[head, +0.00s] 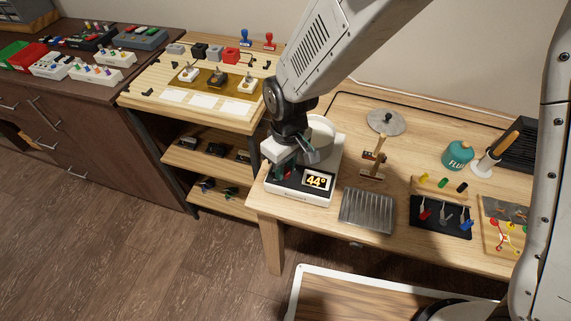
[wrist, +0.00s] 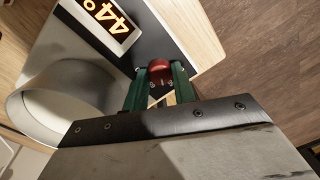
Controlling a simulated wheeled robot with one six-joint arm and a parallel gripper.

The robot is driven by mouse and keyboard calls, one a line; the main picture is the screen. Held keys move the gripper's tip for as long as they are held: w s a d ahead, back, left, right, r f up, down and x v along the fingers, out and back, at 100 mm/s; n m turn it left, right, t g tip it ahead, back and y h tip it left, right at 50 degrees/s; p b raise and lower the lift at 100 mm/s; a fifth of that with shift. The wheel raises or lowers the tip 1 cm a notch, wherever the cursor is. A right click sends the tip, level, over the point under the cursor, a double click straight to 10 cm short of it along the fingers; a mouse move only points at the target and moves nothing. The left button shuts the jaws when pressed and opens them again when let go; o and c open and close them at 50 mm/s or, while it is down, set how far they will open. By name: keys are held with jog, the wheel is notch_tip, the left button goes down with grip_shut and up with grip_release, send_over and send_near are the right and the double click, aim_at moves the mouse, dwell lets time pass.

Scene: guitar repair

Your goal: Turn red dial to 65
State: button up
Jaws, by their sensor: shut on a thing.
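The red dial (wrist: 160,70) sits on the dark front panel of a white heating device (head: 294,192). In the head view my gripper (head: 286,168) reaches down to the left part of the panel, and the dial is mostly hidden there.
A white round pot (wrist: 62,105) stands on the device behind the panel. On the wooden table, a ribbed metal tray (head: 367,210) lies to the right of the device, and a small wooden stand (head: 375,160) is behind the tray. A round lid (head: 386,122) is farther back.

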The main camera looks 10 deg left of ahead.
aim_at(288, 170)
jog(key=m, duration=0.3)
jog(key=shift+m, duration=2.1)
jog(key=o, duration=1)
jog(key=r, duration=0.8)
jog(key=shift+w+d, duration=0.1)
jog(key=shift+d, duration=0.1)
jog(key=shift+f, duration=0.1)
